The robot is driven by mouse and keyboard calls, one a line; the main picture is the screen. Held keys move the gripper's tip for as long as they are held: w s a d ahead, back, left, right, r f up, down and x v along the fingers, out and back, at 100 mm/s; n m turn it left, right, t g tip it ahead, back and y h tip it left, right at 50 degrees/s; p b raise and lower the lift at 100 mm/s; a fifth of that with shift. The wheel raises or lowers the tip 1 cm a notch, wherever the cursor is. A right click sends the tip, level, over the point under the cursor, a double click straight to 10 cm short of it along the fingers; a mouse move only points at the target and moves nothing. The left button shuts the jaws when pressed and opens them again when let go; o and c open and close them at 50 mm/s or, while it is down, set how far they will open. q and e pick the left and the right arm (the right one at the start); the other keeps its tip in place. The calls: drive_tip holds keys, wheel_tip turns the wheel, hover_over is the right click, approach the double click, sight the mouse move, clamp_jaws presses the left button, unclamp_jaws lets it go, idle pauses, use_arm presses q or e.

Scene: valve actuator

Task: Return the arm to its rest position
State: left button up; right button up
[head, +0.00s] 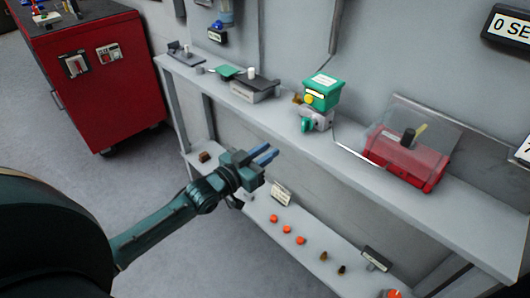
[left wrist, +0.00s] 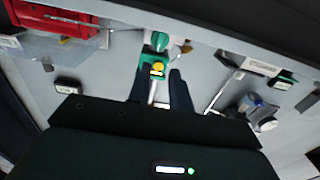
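My left gripper (head: 266,155) reaches in from the left and hangs in front of the upper shelf, above the lower one. In the left wrist view its two fingers (left wrist: 161,76) stand apart with nothing held between them. The green valve actuator (head: 323,92) with a yellow button stands on the upper shelf, beyond the gripper and apart from it. It also shows in the left wrist view (left wrist: 156,62), past the fingertips. My right gripper is not in view.
The upper shelf (head: 390,180) also bears a red box (head: 404,170) under a clear cover and a grey box (head: 250,90). The lower shelf (head: 310,262) holds several orange knobs and small parts. A red cabinet (head: 95,85) stands at the left. The floor between is clear.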

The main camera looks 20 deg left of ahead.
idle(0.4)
use_arm(q)
drive_tip(key=s+d+f+g+y, duration=0.1)
drive_tip(key=s+d+f+g, duration=0.2)
drive_tip(key=s+f, duration=0.4)
drive_tip(key=s+d+f+g+y, duration=0.2)
drive_tip(key=s+d+f, duration=0.3)
drive_tip(key=s, duration=1)
wheel_tip(320, 180, down, 4)
drive_tip(key=shift+s+d+r+n+g, duration=0.2)
drive_tip(key=shift+s+d+n+g, duration=0.15)
drive_tip(key=shift+g, duration=0.35)
